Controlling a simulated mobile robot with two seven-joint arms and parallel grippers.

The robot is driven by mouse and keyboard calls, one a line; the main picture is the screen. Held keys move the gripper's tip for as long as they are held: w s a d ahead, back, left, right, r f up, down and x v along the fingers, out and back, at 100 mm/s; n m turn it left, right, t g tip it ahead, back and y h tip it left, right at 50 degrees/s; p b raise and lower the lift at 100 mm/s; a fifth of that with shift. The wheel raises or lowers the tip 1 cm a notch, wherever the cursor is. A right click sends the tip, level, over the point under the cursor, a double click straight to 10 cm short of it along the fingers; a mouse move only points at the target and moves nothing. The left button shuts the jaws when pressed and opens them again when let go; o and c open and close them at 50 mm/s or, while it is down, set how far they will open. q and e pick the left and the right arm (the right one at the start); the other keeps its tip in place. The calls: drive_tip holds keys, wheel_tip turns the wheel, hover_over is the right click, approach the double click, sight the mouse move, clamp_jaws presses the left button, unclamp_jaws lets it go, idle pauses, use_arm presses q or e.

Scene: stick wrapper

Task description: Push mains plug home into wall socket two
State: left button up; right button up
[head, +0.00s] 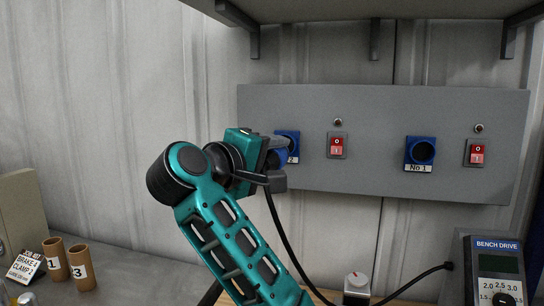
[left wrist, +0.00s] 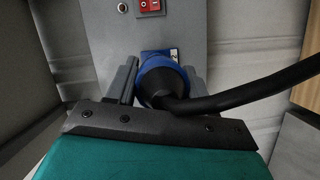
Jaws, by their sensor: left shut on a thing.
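Wall socket two (head: 293,136) is a blue socket with a white label ending in 2, at the left of a grey wall panel. My left gripper (head: 279,163) is in front of it, shut on the blue mains plug (head: 279,156). In the left wrist view the plug (left wrist: 160,68) sits between the two grey fingers, in line with the socket, whose label (left wrist: 174,54) shows behind it. The plug's front end is hidden, so I cannot tell how deep it is in the socket. A black cable (left wrist: 260,92) leaves its back. My right gripper is not in view.
Socket No 1 (head: 420,153) is empty at the panel's right. Red switches (head: 337,146) (head: 477,153) stand beside the sockets. A shelf (head: 380,8) overhangs the panel (head: 370,105). Brown tubes (head: 79,268) stand at lower left; the bench drive (head: 497,265) is at lower right.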

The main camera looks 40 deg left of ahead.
use_arm(q)
drive_tip(key=shift+s+a, duration=0.25)
drive_tip(key=shift+a, duration=0.05)
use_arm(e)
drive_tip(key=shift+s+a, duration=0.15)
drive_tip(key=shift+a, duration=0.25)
use_arm(q)
drive_tip(key=shift+w, duration=0.15)
drive_tip(key=shift+w+a+p, duration=0.15)
drive_tip(key=shift+w+a, duration=0.3)
drive_tip(key=shift+w, duration=0.35)
drive_tip(key=shift+w+a+p, duration=0.1)
drive_tip(key=shift+w+a, duration=0.4)
drive_tip(key=shift+w, duration=0.3)
drive_tip(key=shift+w+a+p, duration=0.15)
drive_tip(key=shift+w+a, duration=0.3)
drive_tip(key=shift+w, duration=0.35)
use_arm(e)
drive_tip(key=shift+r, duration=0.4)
use_arm(q)
drive_tip(key=shift+p, duration=0.55)
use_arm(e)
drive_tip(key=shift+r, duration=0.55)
use_arm(q)
drive_tip(key=shift+w+a, duration=0.35)
drive_tip(key=shift+w, duration=0.3)
drive_tip(key=shift+w+a, duration=0.3)
drive_tip(key=shift+w, duration=0.3)
drive_tip(key=o, duration=1.2)
drive_tip(key=shift+o, duration=0.2)
